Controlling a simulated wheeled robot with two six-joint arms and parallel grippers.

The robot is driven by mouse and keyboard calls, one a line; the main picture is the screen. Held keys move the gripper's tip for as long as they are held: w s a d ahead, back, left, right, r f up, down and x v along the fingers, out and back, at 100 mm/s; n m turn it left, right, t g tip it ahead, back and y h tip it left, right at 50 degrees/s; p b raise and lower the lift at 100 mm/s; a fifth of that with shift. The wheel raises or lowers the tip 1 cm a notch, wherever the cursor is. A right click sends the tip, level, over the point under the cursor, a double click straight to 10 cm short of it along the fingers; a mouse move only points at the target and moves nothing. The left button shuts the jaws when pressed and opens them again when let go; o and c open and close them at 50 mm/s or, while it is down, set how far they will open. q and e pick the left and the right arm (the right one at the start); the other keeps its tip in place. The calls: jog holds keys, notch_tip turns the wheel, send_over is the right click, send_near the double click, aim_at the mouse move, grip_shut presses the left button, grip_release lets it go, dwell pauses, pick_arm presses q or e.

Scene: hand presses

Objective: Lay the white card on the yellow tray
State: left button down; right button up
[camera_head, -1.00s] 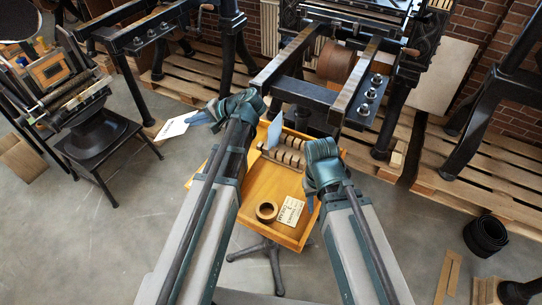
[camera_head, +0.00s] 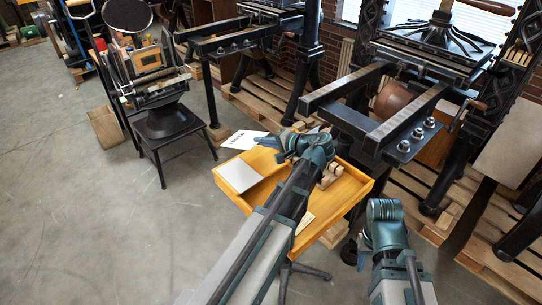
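The white card (camera_head: 243,140) with dark print shows beyond the far-left side of the yellow tray. My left gripper (camera_head: 269,143) is shut on its right edge, holding the card out to the left. The yellow tray (camera_head: 345,197) stands on a pedestal in the centre, with my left arm crossing over and hiding much of it. A pale grey plate (camera_head: 238,175) shows at its left part.
A large hand press (camera_head: 400,110) stands behind and to the right of the tray, on wooden pallets (camera_head: 410,195). A smaller press on a black stand (camera_head: 170,122) is at left. The floor at left is clear.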

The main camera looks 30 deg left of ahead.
aim_at(269, 164)
pick_arm(q)
jog(key=w+f+t+b, duration=0.1)
jog(key=f+b, duration=0.1)
jog(key=b, duration=0.1)
jog(key=w+f+m+t+y+b, duration=0.1)
jog(key=w+f+b, duration=0.1)
jog(key=b, duration=0.1)
jog(key=w+f+m+t+y+b, duration=0.1)
jog(key=f+b, duration=0.1)
jog(key=b, duration=0.1)
jog(key=shift+w+a, duration=0.1)
jog(key=shift+w, duration=0.25)
jog(key=shift+w+f+m+t+b, duration=0.1)
jog(key=shift+w+m+t+b, duration=0.3)
jog(key=shift+t+b, duration=0.15)
notch_tip(269, 164, down, 8)
jog(key=b, duration=0.8)
jog(key=shift+r, duration=0.2)
jog(key=c, duration=1.1)
grip_release()
jog(key=shift+o, duration=0.2)
jog(key=shift+s+f, duration=0.1)
